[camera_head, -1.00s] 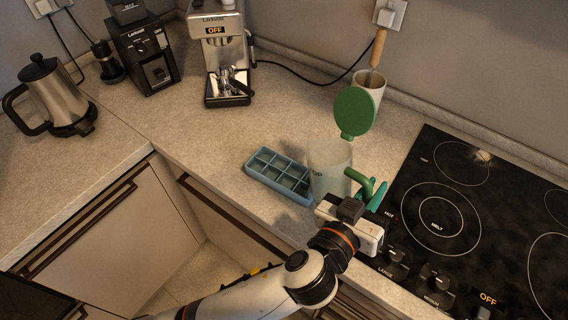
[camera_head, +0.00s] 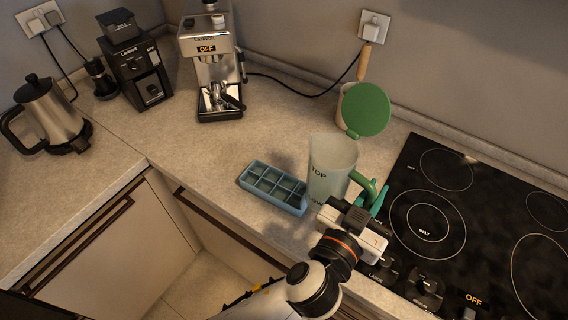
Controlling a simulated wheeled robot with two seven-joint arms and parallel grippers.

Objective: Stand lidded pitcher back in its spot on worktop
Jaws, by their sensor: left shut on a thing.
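The pitcher (camera_head: 325,172) is pale and translucent with a green handle and a green lid (camera_head: 366,110) that stands open above its rim. It is upright, or nearly so, at the worktop's front part, left of the hob. My left gripper (camera_head: 367,196) is shut on the green handle at the pitcher's right side. The gripper body hides part of the pitcher's lower right. I cannot tell whether the pitcher's base touches the worktop (camera_head: 215,150). My right gripper is out of view.
A blue ice cube tray (camera_head: 273,188) lies close left of the pitcher. A black hob (camera_head: 465,225) fills the right. A cup with a wooden-handled tool (camera_head: 364,62) stands behind the lid. A coffee machine (camera_head: 209,62), grinder (camera_head: 136,70) and kettle (camera_head: 48,115) stand at the back left.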

